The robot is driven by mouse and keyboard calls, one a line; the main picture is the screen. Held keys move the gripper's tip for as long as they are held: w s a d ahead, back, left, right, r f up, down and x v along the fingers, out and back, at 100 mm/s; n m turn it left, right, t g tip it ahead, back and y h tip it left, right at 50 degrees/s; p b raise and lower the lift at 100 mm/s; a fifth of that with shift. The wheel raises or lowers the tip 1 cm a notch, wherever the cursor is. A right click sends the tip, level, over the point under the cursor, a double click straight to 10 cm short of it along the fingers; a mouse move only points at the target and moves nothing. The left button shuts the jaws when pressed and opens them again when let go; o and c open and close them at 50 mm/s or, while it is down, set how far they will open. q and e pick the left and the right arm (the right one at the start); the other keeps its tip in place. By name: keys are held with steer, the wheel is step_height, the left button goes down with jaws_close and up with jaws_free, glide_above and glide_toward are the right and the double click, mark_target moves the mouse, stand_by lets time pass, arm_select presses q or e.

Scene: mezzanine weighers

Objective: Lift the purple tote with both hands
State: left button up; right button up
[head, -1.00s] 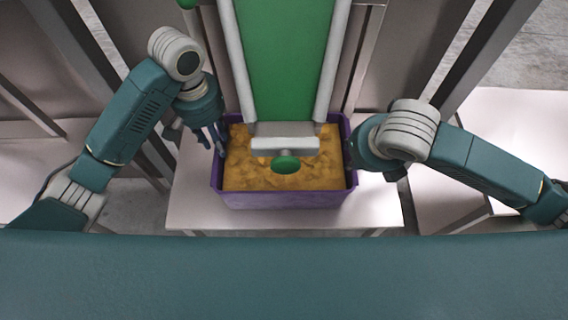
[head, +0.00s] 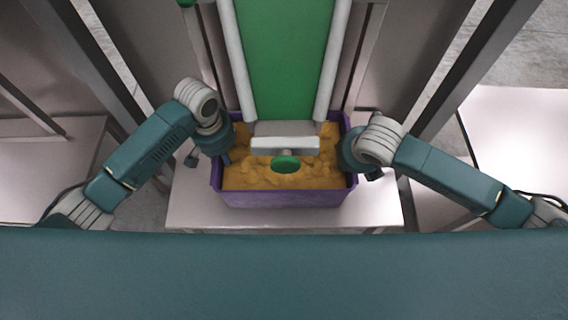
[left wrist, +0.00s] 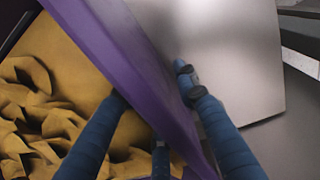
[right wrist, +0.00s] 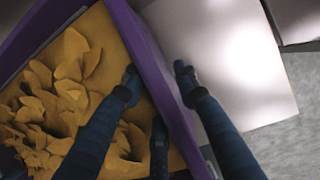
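The purple tote (head: 283,199) stands on a pale table under the chute's lower end, filled with yellow-brown lumpy pieces (head: 250,175). My left gripper (head: 220,154) is at the tote's left wall. My right gripper (head: 358,166) is at the right wall. The fingertips are mostly hidden in the head view.
A green chute (head: 284,60) with grey side rails comes down over the tote's back. Its grey end bar and green knob (head: 286,164) hang above the contents. The pale table (head: 200,215) has bare room around the tote. Metal posts stand on both sides.

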arm_select(q)
jaws_close()
arm_select(e)
jaws_close()
arm_select(q)
steer(key=shift+d+r, duration=0.15)
steer(key=shift+r, duration=0.1)
arm_select(e)
steer(key=shift+w+r, duration=0.1)
steer(key=shift+r, duration=0.15)
